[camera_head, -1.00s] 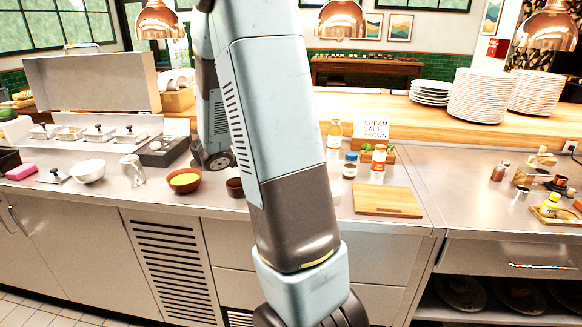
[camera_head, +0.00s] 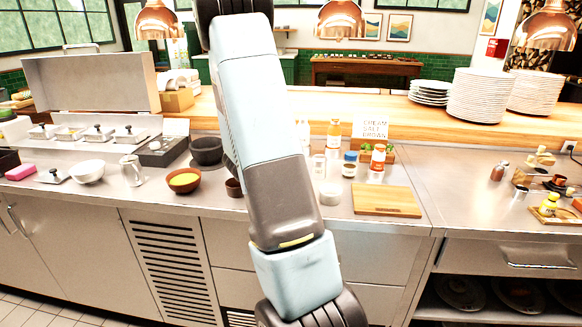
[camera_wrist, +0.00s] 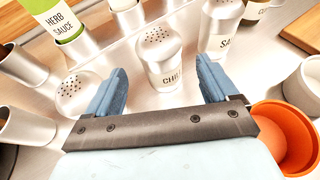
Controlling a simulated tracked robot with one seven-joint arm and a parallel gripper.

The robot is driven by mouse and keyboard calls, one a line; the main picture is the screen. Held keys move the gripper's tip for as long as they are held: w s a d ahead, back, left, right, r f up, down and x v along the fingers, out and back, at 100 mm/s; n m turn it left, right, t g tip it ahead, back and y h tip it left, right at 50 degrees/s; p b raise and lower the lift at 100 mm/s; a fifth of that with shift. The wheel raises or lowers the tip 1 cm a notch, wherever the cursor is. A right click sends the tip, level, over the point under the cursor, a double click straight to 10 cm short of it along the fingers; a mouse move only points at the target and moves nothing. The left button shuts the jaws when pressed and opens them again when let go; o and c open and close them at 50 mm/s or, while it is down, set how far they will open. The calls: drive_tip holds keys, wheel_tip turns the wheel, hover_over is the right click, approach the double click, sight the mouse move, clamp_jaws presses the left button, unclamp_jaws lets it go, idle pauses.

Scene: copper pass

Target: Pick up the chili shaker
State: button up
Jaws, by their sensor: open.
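The chili shaker (camera_wrist: 161,62) is a metal shaker with a perforated domed top and a label reading "CHI" in the wrist view. It stands upright on the steel counter. My gripper (camera_wrist: 160,88) is open, with one blue finger on each side of the shaker's near side. The shaker sits between and slightly beyond the fingertips, with no clear contact. In the head view my arm hides the chili shaker and my gripper.
A salt shaker (camera_wrist: 220,28) stands close to the right finger. Another shaker (camera_wrist: 74,94) is close to the left finger. A herb sauce bottle (camera_wrist: 62,22) is behind left. An orange container (camera_wrist: 285,122) is at lower right. A cutting board (camera_head: 387,201) lies right of my arm.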

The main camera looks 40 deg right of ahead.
drive_tip(key=shift+x, duration=2.65)
drive_tip(key=shift+s, duration=0.1)
drive_tip(key=c, duration=1.1)
